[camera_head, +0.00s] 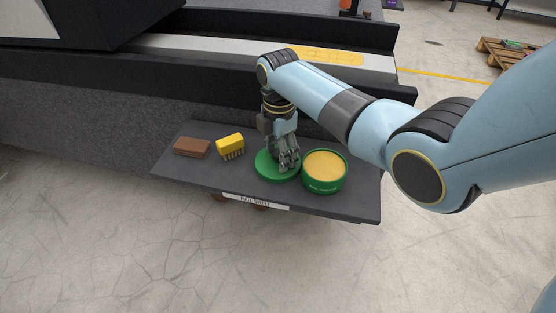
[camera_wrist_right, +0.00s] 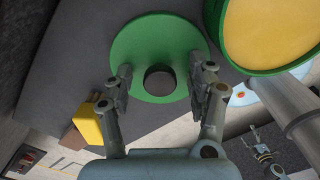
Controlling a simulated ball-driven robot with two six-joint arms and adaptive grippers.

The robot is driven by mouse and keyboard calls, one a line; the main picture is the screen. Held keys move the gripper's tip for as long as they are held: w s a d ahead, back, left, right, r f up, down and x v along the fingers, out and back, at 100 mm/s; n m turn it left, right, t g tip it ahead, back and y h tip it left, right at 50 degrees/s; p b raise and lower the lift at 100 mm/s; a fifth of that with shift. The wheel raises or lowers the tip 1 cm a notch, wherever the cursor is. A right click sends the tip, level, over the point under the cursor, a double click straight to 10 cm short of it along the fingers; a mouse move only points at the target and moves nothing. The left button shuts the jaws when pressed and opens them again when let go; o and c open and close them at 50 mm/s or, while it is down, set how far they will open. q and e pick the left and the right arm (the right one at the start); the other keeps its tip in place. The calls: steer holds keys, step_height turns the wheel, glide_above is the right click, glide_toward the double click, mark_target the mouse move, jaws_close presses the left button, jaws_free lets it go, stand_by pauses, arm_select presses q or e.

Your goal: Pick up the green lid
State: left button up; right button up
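The green lid (camera_head: 270,171) lies flat on the dark shelf (camera_head: 340,206), just left of a green tin with yellow contents. My right gripper (camera_head: 285,163) is directly above the lid, pointing down at it. In the right wrist view the lid (camera_wrist_right: 150,38) has a dark round knob (camera_wrist_right: 160,82) near its middle. The fingers of my right gripper (camera_wrist_right: 160,85) are spread apart, one on each side of the knob, with a gap showing on both sides.
The open green tin (camera_head: 325,171) stands close to the lid's right edge. A yellow brush (camera_head: 230,145) and a brown block (camera_head: 192,147) lie to the left on the shelf. A dark granite bed (camera_head: 120,85) rises behind the shelf.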

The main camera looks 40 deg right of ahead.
jaws_close()
